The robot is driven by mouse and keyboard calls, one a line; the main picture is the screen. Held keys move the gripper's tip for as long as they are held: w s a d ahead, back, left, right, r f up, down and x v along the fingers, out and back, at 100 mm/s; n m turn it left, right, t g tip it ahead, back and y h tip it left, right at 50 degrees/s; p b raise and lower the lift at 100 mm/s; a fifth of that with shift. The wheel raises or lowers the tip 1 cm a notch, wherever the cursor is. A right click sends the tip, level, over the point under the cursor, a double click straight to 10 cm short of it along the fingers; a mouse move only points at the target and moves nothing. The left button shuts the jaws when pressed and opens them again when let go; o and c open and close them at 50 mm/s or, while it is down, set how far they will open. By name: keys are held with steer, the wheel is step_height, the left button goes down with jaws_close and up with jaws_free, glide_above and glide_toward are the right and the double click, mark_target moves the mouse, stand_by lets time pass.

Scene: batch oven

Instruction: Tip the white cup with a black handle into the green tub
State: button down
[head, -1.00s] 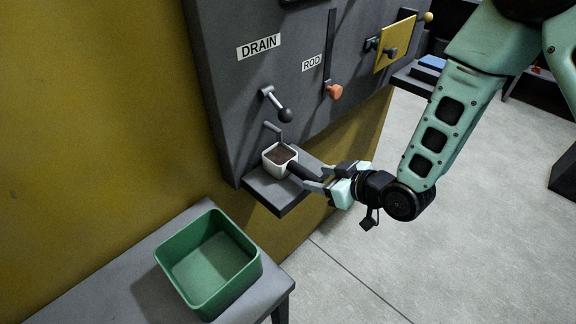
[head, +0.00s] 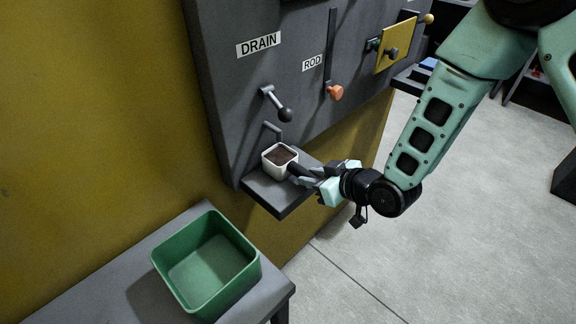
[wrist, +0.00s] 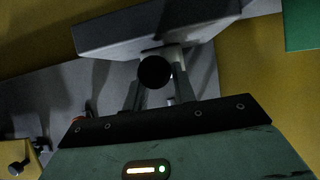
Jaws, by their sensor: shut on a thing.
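The white cup (head: 279,160) with a black handle (head: 297,170) stands upright on a small grey shelf (head: 285,197) below the drain spout. It holds a dark brown content. My gripper (head: 306,174) is shut on the black handle, to the right of the cup. In the wrist view the handle's round dark end (wrist: 154,71) shows between my fingers, and the cup body is mostly hidden. The green tub (head: 205,262) looks empty and stands on a grey table at the lower left, apart from the cup. A green corner of it shows in the wrist view (wrist: 302,24).
A dark machine panel (head: 230,90) rises behind the shelf. It carries a drain lever (head: 277,103), an orange-knobbed rod lever (head: 335,92) and a yellow plate (head: 396,45). The grey table (head: 125,290) holds the tub. There is open space between shelf and tub.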

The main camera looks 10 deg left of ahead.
steer(key=shift+r, duration=0.15)
steer(key=shift+r+p, duration=1.05)
steer(key=shift+r, duration=0.85)
steer(key=shift+f+b, duration=1.2)
steer(key=shift+f, duration=0.05)
steer(key=s+d+b, duration=0.1)
steer(key=s+d, duration=0.5)
steer(key=d, duration=0.2)
steer(key=shift+s+d, duration=0.35)
steer(key=shift+s, duration=0.05)
stand_by(1.4)
